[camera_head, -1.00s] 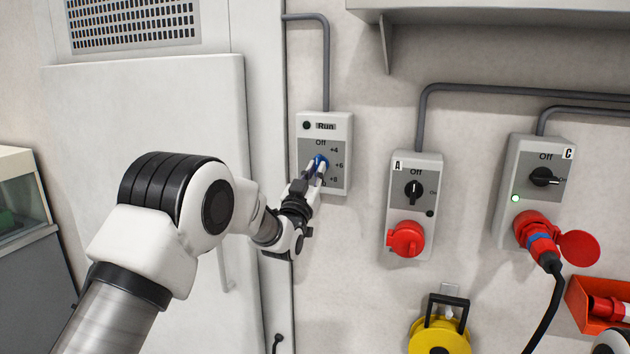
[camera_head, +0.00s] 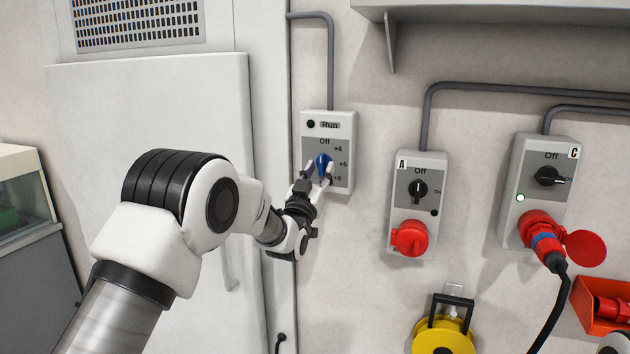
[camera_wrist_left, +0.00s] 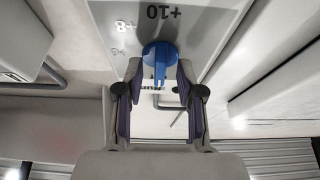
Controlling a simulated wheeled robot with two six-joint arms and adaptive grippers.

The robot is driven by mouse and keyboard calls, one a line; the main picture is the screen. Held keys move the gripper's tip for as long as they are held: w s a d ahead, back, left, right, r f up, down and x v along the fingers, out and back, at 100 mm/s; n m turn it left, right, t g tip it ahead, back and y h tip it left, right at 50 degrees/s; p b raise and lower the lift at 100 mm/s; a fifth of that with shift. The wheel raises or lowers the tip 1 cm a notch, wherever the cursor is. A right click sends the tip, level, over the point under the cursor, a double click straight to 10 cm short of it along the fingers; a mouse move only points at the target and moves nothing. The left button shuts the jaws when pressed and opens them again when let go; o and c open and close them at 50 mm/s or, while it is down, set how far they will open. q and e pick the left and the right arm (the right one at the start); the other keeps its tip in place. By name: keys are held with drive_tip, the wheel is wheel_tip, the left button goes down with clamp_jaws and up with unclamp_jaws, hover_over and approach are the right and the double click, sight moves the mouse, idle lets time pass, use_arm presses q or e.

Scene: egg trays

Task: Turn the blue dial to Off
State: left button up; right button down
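The blue dial (camera_head: 323,163) is on a grey wall box (camera_head: 345,184) with a "Run" label, "Off" at the top and plus-number marks down the right side. Its grip ridge looks upright, in line with "Off". My left gripper (camera_head: 319,172) is open, with one finger on each side of the dial. In the left wrist view, the blue dial (camera_wrist_left: 160,52) shows upside down between the spread finger pads, with gaps at both sides. The lower part of the dial face is partly hidden by the gripper in the head view. My right gripper is not in view.
To the right are switch box A (camera_head: 398,235) with a red socket and switch box C (camera_head: 510,225) with a red plug and cable. A yellow reel (camera_head: 445,340) and red bin (camera_head: 588,318) are below. A white cabinet door (camera_head: 150,100) is left. A shelf (camera_head: 480,14) juts out above.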

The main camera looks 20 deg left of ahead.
use_arm(q)
drive_tip(key=v, duration=1.1)
drive_tip(key=shift+s+f, duration=0.2)
drive_tip(key=shift+s, duration=0.05)
drive_tip(key=s+f+g, duration=0.3)
drive_tip(key=s+f, duration=0.2)
drive_tip(key=f, duration=0.7)
drive_tip(key=s+a+f+g, duration=0.1)
drive_tip(key=s+f+g, duration=0.3)
drive_tip(key=f, duration=0.9)
drive_tip(key=s+f+g, duration=0.3)
drive_tip(key=s+f, duration=0.2)
drive_tip(key=f, duration=0.7)
drive_tip(key=s+f+g, duration=0.4)
drive_tip(key=s, duration=0.6)
drive_tip(key=s+f+g, duration=0.4)
drive_tip(key=s, duration=0.6)
drive_tip(key=s+f+g, duration=0.4)
drive_tip(key=s, duration=0.6)
drive_tip(key=shift+s+n+g+y, duration=0.2)
drive_tip(key=shift+n+g+y, duration=0.1)
drive_tip(key=shift+w, duration=0.1)
